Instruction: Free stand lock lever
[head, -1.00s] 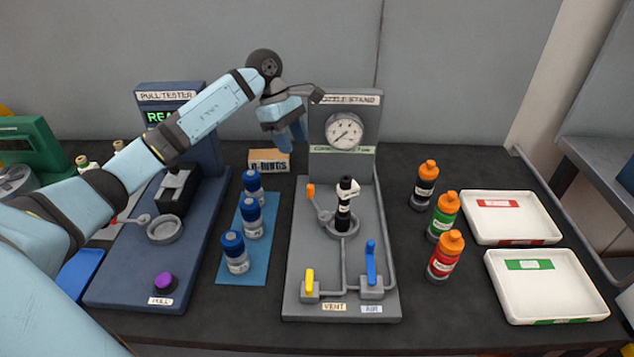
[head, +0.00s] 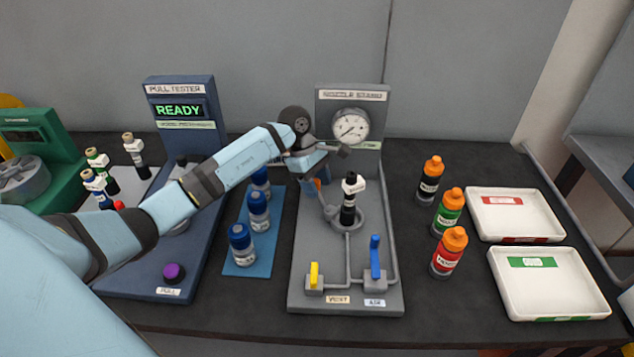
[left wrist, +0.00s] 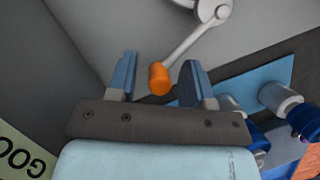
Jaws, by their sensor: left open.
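The nozzle stand (head: 300,290) is a grey panel with a gauge. Its lock lever is a grey arm with an orange knob (left wrist: 160,78), seen in the left wrist view between my open fingers, with room on both sides. In the head view the orange knob (head: 318,184) shows just below my left gripper (head: 312,188), partly hidden by it. My left gripper (left wrist: 158,80) is open and holds nothing. My right gripper is not in view.
Blue-capped bottles (head: 240,245) stand on a blue mat left of the stand. A yellow lever (head: 314,274) and a blue lever (head: 375,257) are at its front. Orange-capped bottles (head: 449,250) and white trays (head: 500,290) are at right. The pull tester (head: 180,95) is at left.

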